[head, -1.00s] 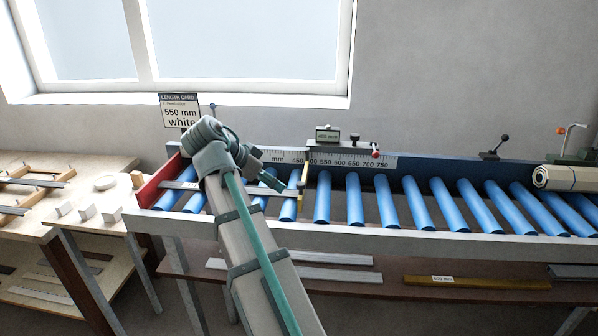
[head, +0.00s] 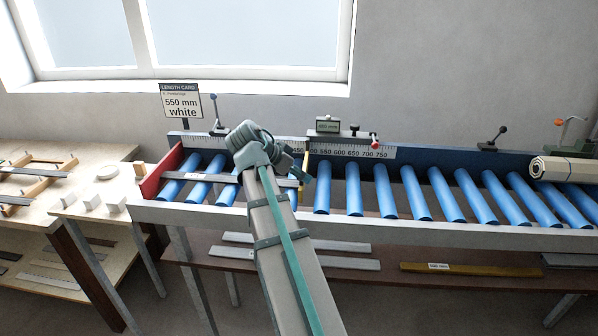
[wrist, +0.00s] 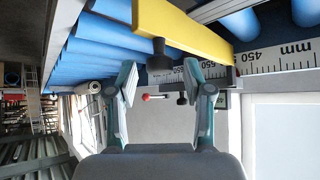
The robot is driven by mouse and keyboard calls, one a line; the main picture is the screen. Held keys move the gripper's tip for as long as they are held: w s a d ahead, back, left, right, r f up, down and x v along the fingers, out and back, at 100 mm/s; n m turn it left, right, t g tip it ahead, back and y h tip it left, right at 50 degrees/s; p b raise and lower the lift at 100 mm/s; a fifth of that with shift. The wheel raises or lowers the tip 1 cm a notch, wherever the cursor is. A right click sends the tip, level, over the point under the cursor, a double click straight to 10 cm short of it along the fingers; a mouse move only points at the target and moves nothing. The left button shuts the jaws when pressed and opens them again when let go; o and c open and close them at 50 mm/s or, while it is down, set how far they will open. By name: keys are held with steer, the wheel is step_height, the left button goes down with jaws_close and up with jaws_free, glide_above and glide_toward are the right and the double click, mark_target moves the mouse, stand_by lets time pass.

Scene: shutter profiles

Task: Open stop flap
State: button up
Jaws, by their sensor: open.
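The stop flap is a narrow yellow bar (head: 305,163) standing across the roller bed below the digital readout carriage (head: 328,126). In the wrist view the yellow flap (wrist: 185,32) runs across the top, with a black knob (wrist: 160,52) on it. My gripper (wrist: 164,88) is open and empty, its two fingers apart just below the knob in the picture; I see no contact.
A grey profile (head: 200,177) lies on the blue rollers (head: 352,190) between the red end plate (head: 160,172) and my arm. A scale (head: 350,150) runs along the back fence. A red-tipped lever (head: 375,141) is right of the readout. Rollers to the right are clear up to a rolled bundle (head: 560,170).

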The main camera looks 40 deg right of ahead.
steer(key=shift+d+f, duration=0.2)
jaws_close()
steer(key=shift+r, duration=0.1)
